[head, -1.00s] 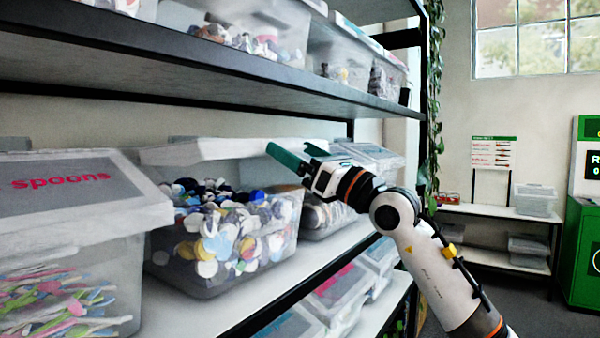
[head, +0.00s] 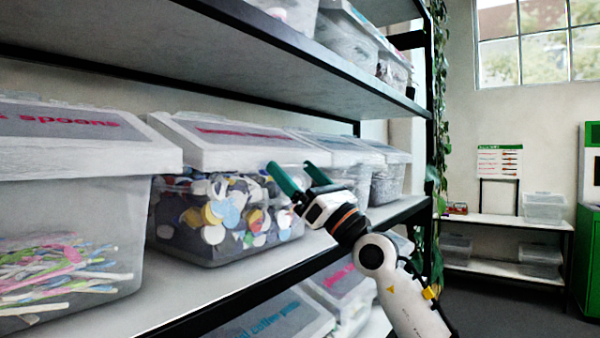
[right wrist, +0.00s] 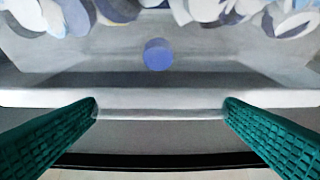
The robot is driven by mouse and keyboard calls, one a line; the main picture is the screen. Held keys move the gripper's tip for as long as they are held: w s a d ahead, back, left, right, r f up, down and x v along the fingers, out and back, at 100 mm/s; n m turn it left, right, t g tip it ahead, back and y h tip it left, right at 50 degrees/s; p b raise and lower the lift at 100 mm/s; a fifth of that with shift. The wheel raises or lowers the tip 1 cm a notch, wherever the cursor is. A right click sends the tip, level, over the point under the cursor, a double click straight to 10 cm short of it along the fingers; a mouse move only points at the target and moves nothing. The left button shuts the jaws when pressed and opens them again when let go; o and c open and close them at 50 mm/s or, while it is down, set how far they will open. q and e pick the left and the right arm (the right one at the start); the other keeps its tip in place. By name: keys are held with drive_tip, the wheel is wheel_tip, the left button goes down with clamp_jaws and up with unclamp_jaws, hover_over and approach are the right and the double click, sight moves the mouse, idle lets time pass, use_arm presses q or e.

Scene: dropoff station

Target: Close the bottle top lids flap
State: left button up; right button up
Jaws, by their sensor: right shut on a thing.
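The bottle top lids bin (head: 240,250) is a clear box of mixed round caps on the middle shelf. Its white lid flap (head: 235,156) lies down over the top, its blurred pink label facing up. My right gripper (head: 293,174) is at the bin's front right corner, just below the flap's front edge. Its two green fingers stand apart with no object visible between them. The right wrist view also shows the fingers apart (right wrist: 162,108), facing the bin's clear front wall, with a blue cap (right wrist: 158,55) behind it. My left gripper is not in view.
A spoons bin (head: 70,230) stands close on the left, and more lidded bins (head: 390,180) stand on the right. The upper shelf (head: 240,50) runs above with a limited gap. Lower bins (head: 275,318) sit below. Open floor lies to the right.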

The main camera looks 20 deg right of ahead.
drive_tip(key=shift+w+a+f+g, duration=0.25)
drive_tip(key=shift+f+g, duration=0.05)
drive_tip(key=shift+f, duration=0.25)
drive_tip(key=o, duration=1)
drive_tip(key=shift+o, duration=0.5)
drive_tip(key=shift+w+a, duration=0.1)
drive_tip(key=shift+w, duration=0.1)
drive_tip(key=s+d+f, duration=0.2)
drive_tip(key=s+d, duration=0.7)
drive_tip(key=s, duration=0.2)
drive_tip(key=shift+s+p, duration=0.15)
drive_tip(key=shift+p, duration=0.3)
